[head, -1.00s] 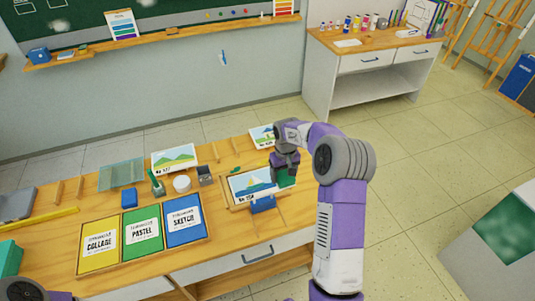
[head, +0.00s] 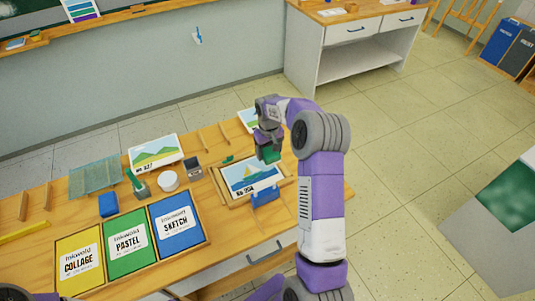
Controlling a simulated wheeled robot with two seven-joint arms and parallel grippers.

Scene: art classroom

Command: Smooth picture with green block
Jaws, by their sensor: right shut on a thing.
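The picture (head: 241,176), a sailboat on blue water, lies in a wooden frame (head: 222,190) at the right part of the table. My right gripper (head: 268,148) is shut on a green block (head: 268,154) at the picture's upper right corner. I cannot tell whether the block touches the picture. A blue block-like thing (head: 265,195) sits at the frame's front edge. My left gripper is not in view.
Yellow, green and blue folders (head: 127,241) lie in a tray at the front. A landscape picture (head: 154,152), a white round tub (head: 168,181), a grey box (head: 193,167) and a blue block (head: 108,204) stand behind. A white side table (head: 350,55) stands farther back.

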